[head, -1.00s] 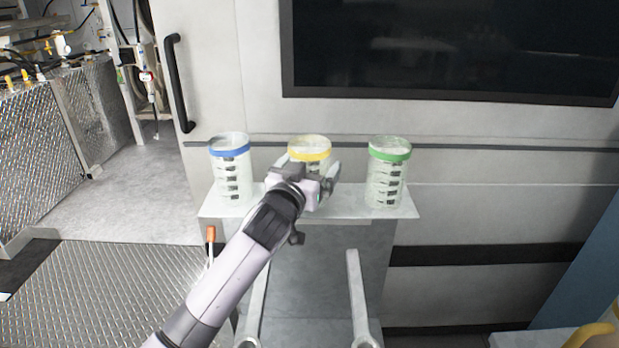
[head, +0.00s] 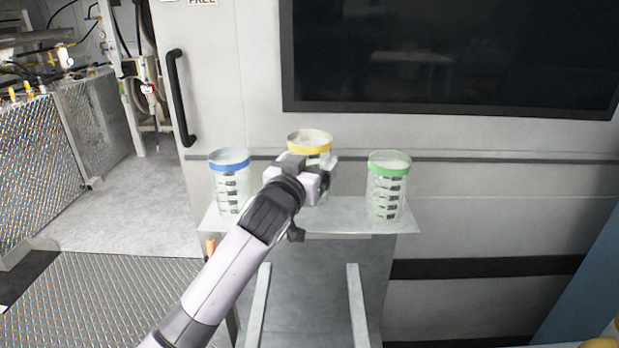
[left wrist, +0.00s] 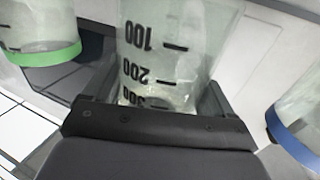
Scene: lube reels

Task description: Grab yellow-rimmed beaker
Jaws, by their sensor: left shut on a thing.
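The yellow-rimmed beaker (head: 310,142) is at the middle of the head view, between a blue-rimmed and a green-rimmed beaker. My left gripper (head: 318,172) is shut on it and hides most of its body in that view. In the left wrist view the clear wall of the held beaker (left wrist: 172,45), with black marks 100 and 200, lies between the two fingers of the gripper (left wrist: 160,100). Its yellow rim does not show there. Its rim stands higher than the other two rims in the head view. My right gripper is not in view.
The blue-rimmed beaker (head: 231,180) stands left and the green-rimmed beaker (head: 386,190) right on a small metal shelf (head: 345,222). Both stand close to the gripper. A white wall with a dark panel (head: 450,50) is right behind. A black door handle (head: 180,98) is at the left.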

